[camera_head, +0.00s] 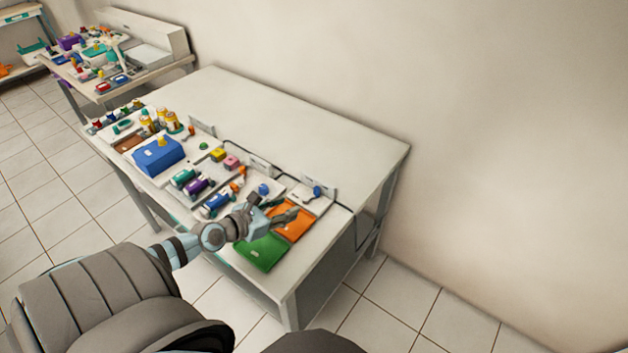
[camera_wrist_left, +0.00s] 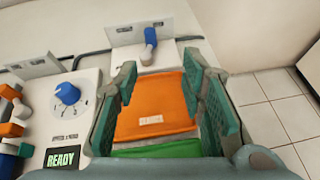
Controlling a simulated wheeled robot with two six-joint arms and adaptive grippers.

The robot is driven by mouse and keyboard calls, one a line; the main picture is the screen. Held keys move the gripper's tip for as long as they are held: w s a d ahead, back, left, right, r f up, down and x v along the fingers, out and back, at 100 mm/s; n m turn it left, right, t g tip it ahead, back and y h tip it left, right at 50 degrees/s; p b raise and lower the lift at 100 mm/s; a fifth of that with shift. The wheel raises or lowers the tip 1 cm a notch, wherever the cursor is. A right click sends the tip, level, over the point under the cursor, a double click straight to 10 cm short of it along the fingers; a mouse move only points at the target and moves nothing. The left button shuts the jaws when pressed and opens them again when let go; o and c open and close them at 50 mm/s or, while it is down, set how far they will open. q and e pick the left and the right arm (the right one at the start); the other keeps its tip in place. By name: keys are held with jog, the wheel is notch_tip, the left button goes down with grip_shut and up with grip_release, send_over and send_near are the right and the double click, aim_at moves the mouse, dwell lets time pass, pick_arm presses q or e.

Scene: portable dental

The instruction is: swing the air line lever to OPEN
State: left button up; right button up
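What looks like the air line lever (camera_head: 316,191) is a small blue-ended handle on a white block at the right end of the row on the table. It also shows in the left wrist view (camera_wrist_left: 149,37), standing upright in front of a small labelled plate. The label is too small to read. My left gripper (camera_head: 281,210) is over the orange pouch, short of the lever and apart from it. In the left wrist view its two green finger pads (camera_wrist_left: 160,68) are spread wide with nothing between them. My right gripper is not in view.
An orange pouch (camera_head: 291,223) and a green pouch (camera_head: 261,251) lie under and beside my left gripper. A blue knob (camera_wrist_left: 67,93) on a white box marked READY stands to the left. The table's back (camera_head: 290,115) is clear. A wall rises behind.

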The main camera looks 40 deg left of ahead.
aim_at(315, 190)
pick_arm(q)
jog(key=shift+n, duration=0.6)
jog(key=b+x, duration=0.2)
jog(key=x, duration=0.2)
jog(key=a+b+x, duration=0.1)
jog(key=b+x, duration=0.1)
jog(key=x, duration=0.3)
jog(key=a+b+x, duration=0.1)
jog(key=b+x, duration=0.2)
jog(key=x, duration=0.2)
jog(key=shift+w+r, duration=0.2)
jog(key=shift+w+d+r, duration=0.1)
jog(key=shift+w, duration=0.1)
jog(key=shift+c, duration=0.2)
